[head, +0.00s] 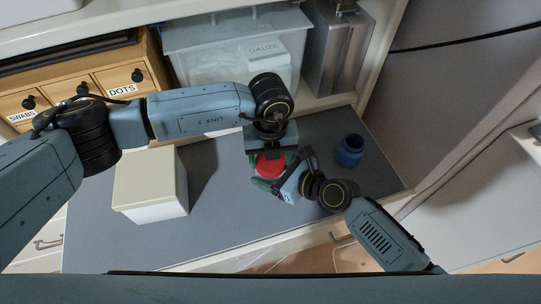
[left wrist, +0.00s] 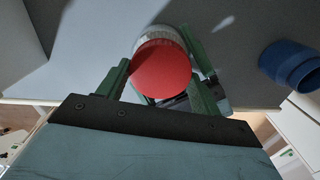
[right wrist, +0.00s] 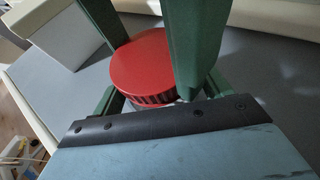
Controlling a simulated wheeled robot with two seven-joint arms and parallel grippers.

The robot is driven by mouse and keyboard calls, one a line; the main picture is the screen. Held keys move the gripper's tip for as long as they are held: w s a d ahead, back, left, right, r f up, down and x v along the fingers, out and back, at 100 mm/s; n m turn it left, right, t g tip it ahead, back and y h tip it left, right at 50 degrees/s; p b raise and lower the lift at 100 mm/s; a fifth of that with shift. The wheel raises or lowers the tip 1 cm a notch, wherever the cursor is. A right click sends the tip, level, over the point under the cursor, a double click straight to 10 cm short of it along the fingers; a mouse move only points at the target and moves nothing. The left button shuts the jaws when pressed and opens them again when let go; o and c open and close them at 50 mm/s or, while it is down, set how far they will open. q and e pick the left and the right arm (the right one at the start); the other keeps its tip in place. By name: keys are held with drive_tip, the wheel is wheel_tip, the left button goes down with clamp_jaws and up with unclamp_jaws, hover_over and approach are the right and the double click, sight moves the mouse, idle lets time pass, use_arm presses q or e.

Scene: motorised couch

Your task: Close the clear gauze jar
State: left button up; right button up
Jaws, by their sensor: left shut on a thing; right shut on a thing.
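The gauze jar has a round red lid (head: 270,165) and stands near the front edge of the grey counter. In the left wrist view its pale, clear body (left wrist: 158,37) shows beyond the lid. My left gripper (head: 269,156) comes from above, with its green fingers on either side of the lid (right wrist: 150,63). My right gripper (head: 274,184) comes in low from the right, around the jar body under the lid. Both are shut on these parts. The lid is over the jar's mouth; I cannot tell whether it is fully seated. The arms hide most of the jar.
A blue cup-like container (head: 350,151) stands right of the jar. A white box (head: 150,185) is to the left. Wooden drawers (head: 85,90), a clear bin (head: 200,65) with a gauze pack, and a metal container (head: 338,55) line the back. Counter between box and jar is clear.

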use_arm(q)
drive_tip(key=o, duration=1.1)
drive_tip(key=shift+r, duration=2.3)
wheel_tip(320, 180, up, 4)
drive_tip(key=n, duration=0.6)
drive_tip(key=shift+w+f+n, duration=0.1)
drive_tip(key=shift+f+n, duration=0.15)
drive_tip(key=shift+n, duration=0.05)
